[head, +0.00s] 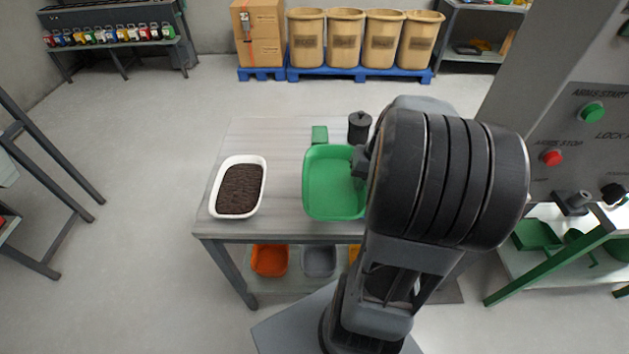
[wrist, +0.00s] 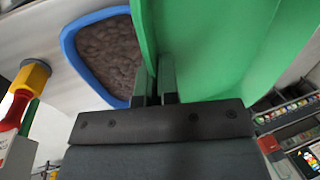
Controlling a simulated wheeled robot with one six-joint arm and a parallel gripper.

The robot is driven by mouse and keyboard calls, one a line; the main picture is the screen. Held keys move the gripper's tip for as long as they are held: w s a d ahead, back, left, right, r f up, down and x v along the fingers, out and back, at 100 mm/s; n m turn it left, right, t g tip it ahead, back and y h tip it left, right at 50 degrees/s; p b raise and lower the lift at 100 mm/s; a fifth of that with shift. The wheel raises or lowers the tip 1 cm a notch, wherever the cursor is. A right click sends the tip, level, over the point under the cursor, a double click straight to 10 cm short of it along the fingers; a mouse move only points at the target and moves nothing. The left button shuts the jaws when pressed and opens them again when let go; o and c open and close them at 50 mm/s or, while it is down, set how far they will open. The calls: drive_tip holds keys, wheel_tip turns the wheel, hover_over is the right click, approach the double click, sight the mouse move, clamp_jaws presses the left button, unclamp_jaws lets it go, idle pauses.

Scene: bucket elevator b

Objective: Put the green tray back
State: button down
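The green tray (head: 332,190) is at the right part of the grey table (head: 282,150) in the head view. It looks empty where I can see inside; my arm covers its right side. My gripper (head: 361,162) is at the tray's right rim. In the wrist view the two dark fingers (wrist: 156,82) stand close together with the green tray wall (wrist: 147,40) between them, so the gripper is shut on the rim. I cannot tell whether the tray rests on the table or is slightly raised.
A white tray (head: 240,161) of dark brown material sits left on the table. A small green block (head: 319,134) and a black canister (head: 360,124) stand behind the green tray. A control panel (head: 575,130) is at right, above a green-legged stand (head: 560,257).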

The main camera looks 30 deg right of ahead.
sight(342, 174)
drive_tip(key=w+f, duration=0.1)
drive_tip(key=w, duration=0.1)
drive_tip(key=w+a+f, duration=0.1)
drive_tip(key=w, duration=0.1)
drive_tip(key=w+f+p, duration=0.1)
drive_tip(key=w, duration=0.1)
drive_tip(key=shift+w+a, duration=0.3)
drive_tip(key=w+f, duration=0.2)
drive_tip(key=f, duration=0.1)
drive_tip(key=w+f, duration=0.2)
drive_tip(key=shift+a, duration=0.4)
drive_tip(key=shift+w+a+f+p, duration=0.1)
drive_tip(key=shift+w+f+p, duration=0.1)
drive_tip(key=shift+f+p, duration=0.15)
drive_tip(key=x, duration=0.2)
drive_tip(key=shift+d+f, duration=0.25)
drive_tip(key=shift+f, duration=0.4)
drive_tip(key=c, duration=1.8)
unclamp_jaws()
drive_tip(key=shift+f, duration=0.2)
drive_tip(key=o, duration=0.4)
drive_tip(key=shift+s, duration=0.1)
drive_tip(key=shift+o, duration=0.2)
drive_tip(key=shift+r, duration=0.1)
